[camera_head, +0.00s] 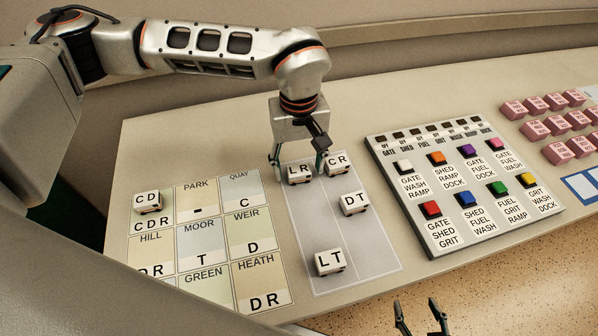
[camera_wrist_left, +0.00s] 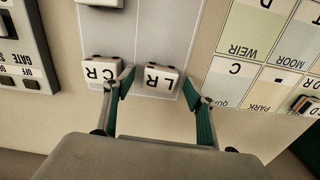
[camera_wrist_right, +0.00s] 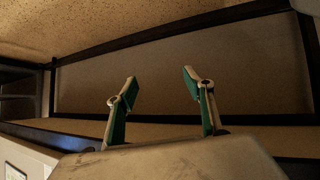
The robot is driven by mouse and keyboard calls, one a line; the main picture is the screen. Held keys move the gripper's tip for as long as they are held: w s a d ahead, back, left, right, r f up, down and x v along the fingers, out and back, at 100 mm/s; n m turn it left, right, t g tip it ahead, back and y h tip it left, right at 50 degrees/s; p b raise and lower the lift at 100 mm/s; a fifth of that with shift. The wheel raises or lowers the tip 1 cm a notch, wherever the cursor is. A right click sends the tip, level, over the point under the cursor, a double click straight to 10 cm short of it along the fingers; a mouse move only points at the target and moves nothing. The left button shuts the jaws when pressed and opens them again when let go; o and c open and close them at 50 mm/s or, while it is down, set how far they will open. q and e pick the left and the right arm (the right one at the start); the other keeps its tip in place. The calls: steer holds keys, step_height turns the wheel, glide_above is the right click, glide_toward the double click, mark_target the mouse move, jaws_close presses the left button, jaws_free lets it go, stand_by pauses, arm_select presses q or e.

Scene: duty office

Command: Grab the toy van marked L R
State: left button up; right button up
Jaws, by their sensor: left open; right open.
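The toy van marked L R (camera_head: 299,174) is a small white block with black letters on the far end of the grey panel. My left gripper (camera_head: 299,164) is open there, reaching down from behind. In the left wrist view the L R van (camera_wrist_left: 158,78) lies between the open fingertips of that gripper (camera_wrist_left: 156,82), nearer the right one; I cannot tell whether a finger touches it. The van marked C R (camera_wrist_left: 101,72) sits just outside the left fingertip. My right gripper (camera_head: 420,318) is open and empty at the bottom edge of the head view, beyond the table's front edge.
On the grey panel (camera_head: 310,225) also stand vans marked D T (camera_head: 354,203) and L T (camera_head: 329,262). A van marked C D (camera_head: 147,202) sits on the labelled grid at left. A button board (camera_head: 462,185) and pink blocks (camera_head: 553,128) lie to the right.

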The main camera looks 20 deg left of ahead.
arm_select(q)
steer(key=shift+f, duration=0.8)
steer(key=c, duration=1.2)
steer(key=shift+o, duration=0.2)
